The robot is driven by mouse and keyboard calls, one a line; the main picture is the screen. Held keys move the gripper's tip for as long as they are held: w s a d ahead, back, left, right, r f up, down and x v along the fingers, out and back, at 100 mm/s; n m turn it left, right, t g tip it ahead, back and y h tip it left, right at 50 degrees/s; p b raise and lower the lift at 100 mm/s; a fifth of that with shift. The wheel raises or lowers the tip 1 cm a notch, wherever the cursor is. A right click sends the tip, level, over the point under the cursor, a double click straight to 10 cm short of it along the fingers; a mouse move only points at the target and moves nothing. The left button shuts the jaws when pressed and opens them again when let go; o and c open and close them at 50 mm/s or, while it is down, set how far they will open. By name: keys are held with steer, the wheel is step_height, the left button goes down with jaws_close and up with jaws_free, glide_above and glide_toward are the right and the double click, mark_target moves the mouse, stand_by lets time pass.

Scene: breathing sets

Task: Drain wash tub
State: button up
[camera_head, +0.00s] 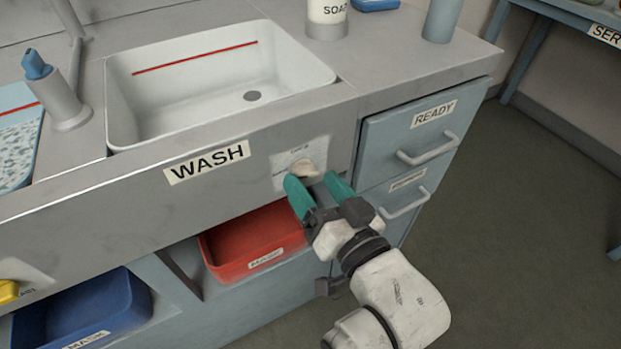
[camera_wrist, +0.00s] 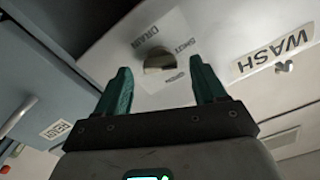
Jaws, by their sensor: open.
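A pale knob (camera_head: 305,168) sits on a labelled plate on the counter front, right of the WASH label (camera_head: 207,162). In the wrist view the knob (camera_wrist: 159,61) lies ahead between my fingertips, with DRAIN and SHUT marked around it. My gripper (camera_head: 311,182), with green fingers, is open and empty just in front of the knob; I cannot tell whether it touches.
A red bin (camera_head: 235,232) and a blue bin (camera_head: 85,318) sit on the shelf below. Drawers with handles, one marked READY (camera_head: 433,113), stand right of the knob. A yellow knob (camera_head: 8,291) is at the far left. Floor at right is clear.

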steer(key=shift+x, duration=1.05)
steer(key=shift+c, duration=0.4)
steer(key=c, duration=1)
steer(key=shift+r+n+p, duration=0.15)
steer(key=shift+n+p, duration=0.5)
steer(key=shift+n, duration=0.05)
steer(key=n+p, duration=0.1)
steer(key=n, duration=0.2)
steer(key=shift+n, duration=0.3)
steer(key=o, duration=1.1)
steer(key=p+v, duration=0.1)
steer(key=v, duration=1)
